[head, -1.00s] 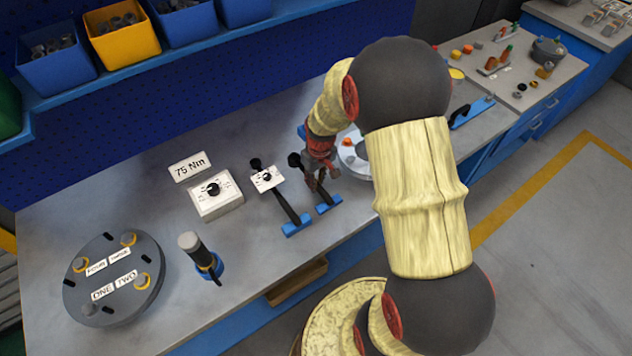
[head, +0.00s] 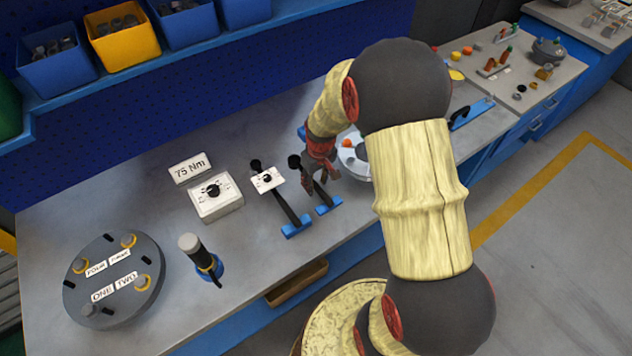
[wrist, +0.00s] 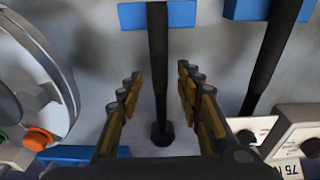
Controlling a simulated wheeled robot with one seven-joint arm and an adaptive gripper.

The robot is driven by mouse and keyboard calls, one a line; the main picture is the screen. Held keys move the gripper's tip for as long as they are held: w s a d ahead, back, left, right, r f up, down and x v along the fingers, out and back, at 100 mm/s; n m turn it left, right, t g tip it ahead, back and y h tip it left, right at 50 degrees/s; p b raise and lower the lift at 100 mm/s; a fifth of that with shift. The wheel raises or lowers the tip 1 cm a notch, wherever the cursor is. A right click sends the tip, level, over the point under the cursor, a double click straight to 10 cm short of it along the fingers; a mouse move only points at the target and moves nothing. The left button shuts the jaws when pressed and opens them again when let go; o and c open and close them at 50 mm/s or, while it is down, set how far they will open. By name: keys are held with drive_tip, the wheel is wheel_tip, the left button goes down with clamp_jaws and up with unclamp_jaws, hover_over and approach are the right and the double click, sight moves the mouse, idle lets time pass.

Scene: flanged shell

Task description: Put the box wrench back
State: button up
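A long dark wrench (head: 295,162), seemingly the box wrench, lies with one end at a blue block (head: 328,205) on the bench. In the wrist view its dark shaft (wrist: 158,70) runs between my fingers, with a round black end (wrist: 162,135) near the palm. My gripper (head: 322,184) is over this wrench. In the wrist view my gripper (wrist: 160,85) is open, with a gap on each side of the shaft. A second dark tool (head: 285,208) lies to the left at another blue block (head: 297,229), with a white dial piece (head: 267,180) by it.
A white dial box (head: 216,200) and a "75 Nm" sign (head: 190,167) stand to the left. Farther left are an upright dark-handled tool (head: 195,250) and a round labelled flange (head: 114,285). A grey ringed part (wrist: 40,75) is close beside my gripper. Bins line the shelf.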

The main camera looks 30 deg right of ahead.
drive_tip(key=s+a+r+t+p, duration=0.1)
drive_tip(key=s+a+r, duration=0.1)
drive_tip(key=r, duration=0.8)
drive_tip(key=s+a+r+p, duration=0.1)
drive_tip(key=a+r+p, duration=0.1)
drive_tip(key=r, duration=0.8)
drive_tip(key=s+a+r+t, duration=0.1)
drive_tip(key=s+a+r, duration=0.4)
drive_tip(key=s+r, duration=0.2)
drive_tip(key=s+a+r+t, duration=0.2)
drive_tip(key=s+a+r, duration=0.3)
drive_tip(key=s, duration=0.5)
drive_tip(key=shift+r, duration=0.85)
drive_tip(key=shift+a, duration=0.2)
